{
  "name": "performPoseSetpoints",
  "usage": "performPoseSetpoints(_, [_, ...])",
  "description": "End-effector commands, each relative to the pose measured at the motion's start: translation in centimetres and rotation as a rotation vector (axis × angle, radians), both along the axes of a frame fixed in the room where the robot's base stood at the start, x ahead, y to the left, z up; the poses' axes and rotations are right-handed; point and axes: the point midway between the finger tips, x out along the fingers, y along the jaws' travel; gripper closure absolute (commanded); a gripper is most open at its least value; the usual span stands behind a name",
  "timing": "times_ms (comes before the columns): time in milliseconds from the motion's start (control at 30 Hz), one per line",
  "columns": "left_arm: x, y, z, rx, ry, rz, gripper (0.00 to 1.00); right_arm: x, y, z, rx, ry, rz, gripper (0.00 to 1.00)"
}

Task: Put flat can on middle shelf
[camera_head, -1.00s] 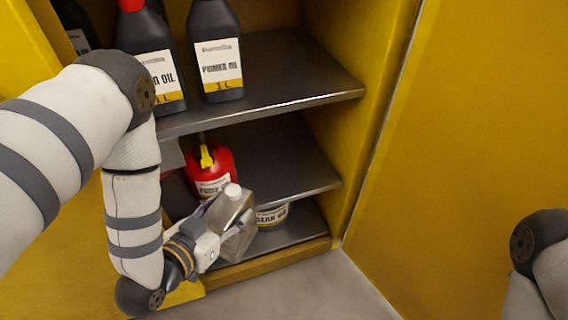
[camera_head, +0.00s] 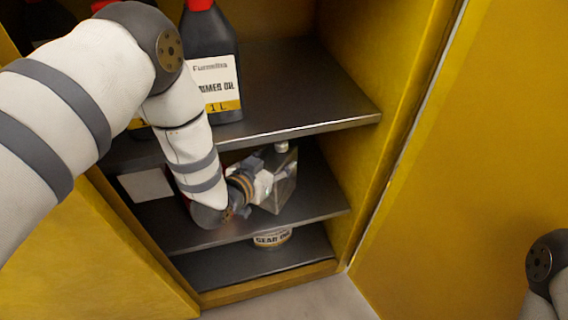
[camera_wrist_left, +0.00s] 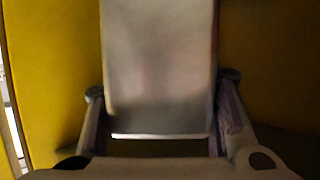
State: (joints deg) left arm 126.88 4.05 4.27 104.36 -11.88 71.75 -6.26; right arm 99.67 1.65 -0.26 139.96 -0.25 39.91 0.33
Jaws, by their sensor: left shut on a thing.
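The flat can (camera_head: 281,184) is a grey metal can with a white cap, inside the yellow cabinet at the level of the middle shelf (camera_head: 318,196). My left gripper (camera_head: 268,183) is shut on it from the left. The can looks roughly upright; I cannot tell whether its base touches the shelf. In the left wrist view the can (camera_wrist_left: 160,65) fills the space between the two fingers (camera_wrist_left: 162,115). My right gripper is out of view; only part of my right arm shows at the lower right.
Dark oil bottles (camera_head: 211,65) stand on the upper shelf (camera_head: 300,95). A gear oil tin (camera_head: 271,239) sits on the bottom shelf (camera_head: 250,263). A pale flat item (camera_head: 146,185) lies left on the middle shelf. The open yellow door (camera_head: 480,150) is at the right.

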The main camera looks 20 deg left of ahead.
Motion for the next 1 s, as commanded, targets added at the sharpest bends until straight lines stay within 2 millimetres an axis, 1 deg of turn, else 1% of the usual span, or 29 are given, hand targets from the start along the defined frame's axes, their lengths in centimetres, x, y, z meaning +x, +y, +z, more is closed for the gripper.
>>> performPoseSetpoints(33, [1.1, -0.2, 0.1, 0.0, -0.007, 0.001, 1.0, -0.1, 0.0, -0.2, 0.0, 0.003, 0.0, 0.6])
performPoseSetpoints(100, [2.2, -0.4, 0.0, -0.001, -0.005, 0.001, 1.0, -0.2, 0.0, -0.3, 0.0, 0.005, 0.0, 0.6])
performPoseSetpoints(300, [4.0, -0.8, 0.0, -0.001, -0.005, -0.001, 1.0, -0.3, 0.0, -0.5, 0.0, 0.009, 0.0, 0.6])
performPoseSetpoints(400, [3.8, -0.8, -1.8, -0.001, 0.0, 0.0, 1.0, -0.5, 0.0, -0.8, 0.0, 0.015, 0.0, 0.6])
performPoseSetpoints(533, [3.8, -0.8, -3.2, -0.001, -0.002, 0.0, 1.0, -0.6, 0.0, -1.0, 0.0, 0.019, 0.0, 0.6])
performPoseSetpoints(833, [3.8, -0.7, -3.3, -0.001, -0.005, 0.0, 1.0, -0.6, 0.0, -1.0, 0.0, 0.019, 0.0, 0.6])
performPoseSetpoints(933, [3.8, -0.7, -3.7, -0.001, -0.004, 0.0, 1.0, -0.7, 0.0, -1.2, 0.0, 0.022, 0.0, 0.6])
performPoseSetpoints(967, [3.7, -0.7, -3.9, 0.001, 0.003, 0.0, 0.48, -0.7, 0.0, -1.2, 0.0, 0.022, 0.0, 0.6])
performPoseSetpoints(1000, [3.7, -0.7, -3.8, 0.0, 0.002, 0.0, 0.39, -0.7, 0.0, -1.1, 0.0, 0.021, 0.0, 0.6])
